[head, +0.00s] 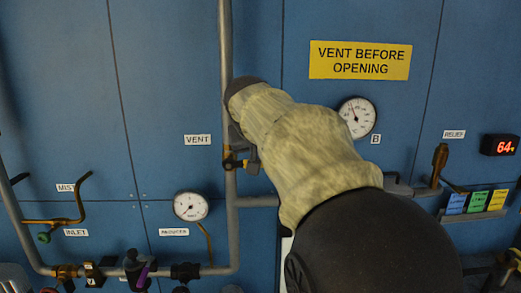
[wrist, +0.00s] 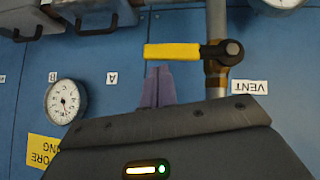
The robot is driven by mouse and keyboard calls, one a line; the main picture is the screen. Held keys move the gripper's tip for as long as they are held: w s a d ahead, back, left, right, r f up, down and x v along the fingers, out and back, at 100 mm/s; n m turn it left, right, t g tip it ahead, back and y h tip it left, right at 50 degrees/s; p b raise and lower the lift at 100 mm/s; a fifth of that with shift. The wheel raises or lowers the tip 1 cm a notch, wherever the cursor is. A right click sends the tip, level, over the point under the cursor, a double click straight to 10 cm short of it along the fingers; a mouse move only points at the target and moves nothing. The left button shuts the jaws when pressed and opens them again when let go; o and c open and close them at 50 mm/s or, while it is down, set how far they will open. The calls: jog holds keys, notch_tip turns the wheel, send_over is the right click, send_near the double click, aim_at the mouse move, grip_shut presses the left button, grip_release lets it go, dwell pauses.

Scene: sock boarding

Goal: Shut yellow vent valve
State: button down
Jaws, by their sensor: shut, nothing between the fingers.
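The yellow vent valve handle (wrist: 172,52) shows in the wrist view. It lies level, crosswise to the upright grey pipe (wrist: 216,20), with its dark pivot (wrist: 222,52) on the pipe. My gripper (wrist: 160,72) is shut and empty, its purple-grey fingertips right beside the handle's middle. I cannot tell whether they touch it. In the head view the valve body (head: 232,161) shows on the pipe below the VENT label (head: 197,140). The handle and my fingers are hidden there behind my sleeved arm.
A yellow VENT BEFORE OPENING sign (head: 360,60) and gauge B (head: 357,117) are on the blue panel right of my arm. A brown relief lever (head: 439,162) stands right.

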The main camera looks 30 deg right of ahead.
jog(key=d+r+v, duration=0.1)
jog(key=d+v, duration=0.1)
jog(key=v, duration=1)
jog(key=shift+r+p, duration=0.45)
jog(key=shift+r, duration=0.15)
jog(key=shift+w+a, duration=0.1)
jog(key=w+a+f+n+g+y, duration=0.15)
jog(key=a+f, duration=0.25)
jog(key=f, duration=0.8)
jog(key=w+a+f+n+g+y, duration=0.15)
jog(key=a+f, duration=0.25)
jog(key=f, duration=0.9)
jog(key=s+a+f+y, duration=0.1)
jog(key=s+a+f, duration=0.2)
jog(key=s+f, duration=0.3)
jog(key=s+a+f+n+g+y, duration=0.1)
jog(key=s+a+f, duration=0.2)
jog(key=f, duration=1)
jog(key=s, duration=0.2)
jog(key=shift+s+g+y, duration=0.3)
jog(key=shift+s+y, duration=0.1)
